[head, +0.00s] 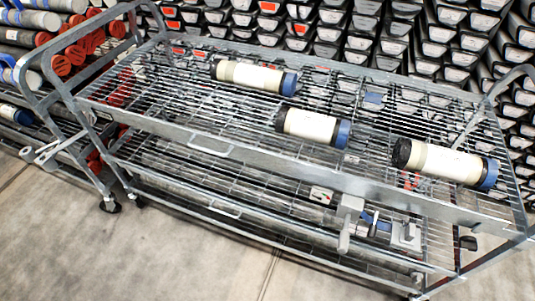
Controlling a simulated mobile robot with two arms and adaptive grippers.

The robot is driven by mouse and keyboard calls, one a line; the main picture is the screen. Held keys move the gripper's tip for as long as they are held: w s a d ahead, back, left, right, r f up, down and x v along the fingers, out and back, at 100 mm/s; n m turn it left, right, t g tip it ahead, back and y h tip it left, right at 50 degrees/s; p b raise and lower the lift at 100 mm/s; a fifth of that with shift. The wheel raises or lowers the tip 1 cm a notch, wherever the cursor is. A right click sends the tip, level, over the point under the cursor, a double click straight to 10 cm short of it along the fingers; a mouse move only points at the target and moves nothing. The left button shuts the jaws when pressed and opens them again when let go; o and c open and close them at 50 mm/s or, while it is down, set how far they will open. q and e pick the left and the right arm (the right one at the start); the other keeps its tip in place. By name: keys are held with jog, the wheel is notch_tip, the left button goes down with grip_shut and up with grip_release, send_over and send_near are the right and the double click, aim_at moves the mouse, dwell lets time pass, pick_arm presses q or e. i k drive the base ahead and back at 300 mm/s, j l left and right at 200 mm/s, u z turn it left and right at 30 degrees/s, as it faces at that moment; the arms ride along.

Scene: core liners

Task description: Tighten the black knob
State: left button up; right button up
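No part that I can identify as a separate black knob stands out. Three cream core liners lie on the cart's top shelf, each with a black end at left and a blue end at right. The black cap (402,153) is on the right liner (446,162). Another black cap (281,120) is on the middle liner (311,127), and a third black cap (218,70) is on the far liner (254,77). Whether any cap is loose cannot be seen. Neither of my grippers is in view.
A metal wire-shelf cart (270,165) on casters fills the middle. A grey and blue metal fitting (352,218) sits at its lower front. Racks of black trays (440,50) stand behind; red and grey tubes (75,52) lie at left. The concrete floor (130,255) in front is clear.

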aim_at(466, 242)
jog(key=k+l+z, duration=0.15)
jog(key=k, duration=0.35)
jog(key=l+z, duration=0.1)
jog(key=z, duration=1.15)
